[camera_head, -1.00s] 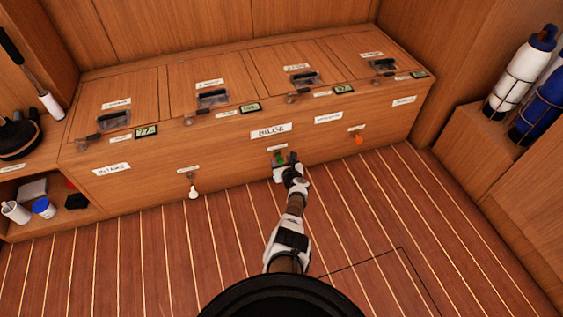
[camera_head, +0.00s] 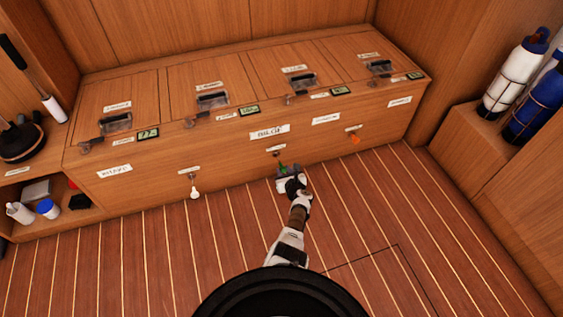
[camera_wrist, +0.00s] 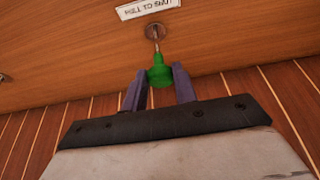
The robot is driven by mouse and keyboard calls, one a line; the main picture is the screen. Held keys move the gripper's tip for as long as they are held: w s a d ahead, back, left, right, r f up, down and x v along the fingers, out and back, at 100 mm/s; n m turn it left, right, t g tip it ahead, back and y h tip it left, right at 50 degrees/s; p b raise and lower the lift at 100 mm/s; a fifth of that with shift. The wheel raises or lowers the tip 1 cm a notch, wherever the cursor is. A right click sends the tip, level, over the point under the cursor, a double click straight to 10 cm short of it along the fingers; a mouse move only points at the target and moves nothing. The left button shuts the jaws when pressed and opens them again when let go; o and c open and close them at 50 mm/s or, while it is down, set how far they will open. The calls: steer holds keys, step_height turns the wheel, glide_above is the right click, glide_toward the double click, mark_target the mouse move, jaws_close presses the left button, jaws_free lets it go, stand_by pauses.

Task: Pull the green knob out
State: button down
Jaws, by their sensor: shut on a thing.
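The green knob (camera_wrist: 160,74) sits between the two fingers of my gripper (camera_wrist: 160,84) in the wrist view. My gripper is shut on it. A thin metal stem joins the knob to a round plate (camera_wrist: 155,31) on the wooden front, below a label (camera_wrist: 147,8) that seems to read "PULL TO SHUT". In the head view my gripper (camera_head: 284,171) is low at the middle of the bench front, and the green knob (camera_head: 283,167) shows only as a small patch, mostly hidden by the gripper.
A white knob (camera_head: 195,192) hangs left on the same front and an orange knob (camera_head: 355,139) right. The wooden bench (camera_head: 225,165) has lidded tops with latches. Bottles (camera_head: 515,75) stand in a rack at the right. The striped floor (camera_head: 400,220) is clear.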

steer(key=shift+s, duration=0.3)
steer(key=c, duration=1.1)
jaws_free()
steer(key=shift+d, duration=0.1)
